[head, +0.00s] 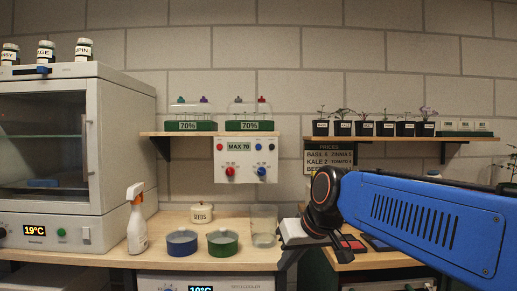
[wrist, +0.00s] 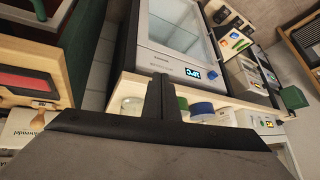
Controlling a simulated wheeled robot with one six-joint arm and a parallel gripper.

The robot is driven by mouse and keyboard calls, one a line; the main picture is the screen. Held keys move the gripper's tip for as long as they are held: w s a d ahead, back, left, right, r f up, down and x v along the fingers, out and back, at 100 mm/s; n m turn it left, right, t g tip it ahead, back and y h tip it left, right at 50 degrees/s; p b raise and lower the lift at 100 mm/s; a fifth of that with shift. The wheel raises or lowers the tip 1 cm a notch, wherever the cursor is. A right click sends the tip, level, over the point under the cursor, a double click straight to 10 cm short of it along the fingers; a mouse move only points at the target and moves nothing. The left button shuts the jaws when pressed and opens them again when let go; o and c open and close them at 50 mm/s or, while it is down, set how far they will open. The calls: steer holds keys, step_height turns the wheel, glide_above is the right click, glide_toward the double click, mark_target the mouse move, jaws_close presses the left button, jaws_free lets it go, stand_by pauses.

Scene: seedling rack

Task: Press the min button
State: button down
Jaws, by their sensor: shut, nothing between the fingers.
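A white control panel (head: 245,160) hangs on the wall under the shelf. The small labels are too fine to read, so I cannot tell which button is min. My gripper (head: 284,266) is to the lower right of the panel, by the bench's right end, apart from the panel. In the wrist view its fingers (wrist: 163,92) are together and empty. I cannot make out the panel there.
A spray bottle (head: 137,225), a blue bowl (head: 182,243), a green bowl (head: 222,243), a white jar (head: 201,213) and a clear container (head: 264,225) stand on the bench. A chamber cabinet (head: 85,150) is at left. Seedling pots (head: 363,128) line the right shelf.

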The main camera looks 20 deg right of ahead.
mark_target(261, 145)
steer(key=w+d+r+t+y, duration=0.1)
steer(key=w+r+t, duration=0.1)
steer(key=w+r, duration=1.1)
steer(key=w+d+r+n+t+y, duration=0.1)
steer(key=w+d+r+t, duration=0.1)
steer(key=w+r, duration=1.1)
steer(key=shift+w+d+r+t, duration=0.2)
steer(key=shift+w+t, duration=0.1)
steer(key=shift+w, duration=0.1)
steer(key=shift+w, duration=0.1)
steer(key=shift+w+d, duration=0.45)
steer(key=shift+w, duration=0.9)
steer(key=shift+w+d, duration=0.4)
steer(key=shift+w, duration=1)
steer(key=shift+w+d, duration=0.45)
steer(key=shift+w, duration=0.9)
steer(key=shift+w+d, duration=0.15)
steer(key=shift+w, duration=0.2)
steer(key=shift+w+d, duration=0.1)
steer(key=shift+w, duration=0.25)
steer(key=shift+s+a, duration=0.25)
steer(key=shift+s, duration=0.5)
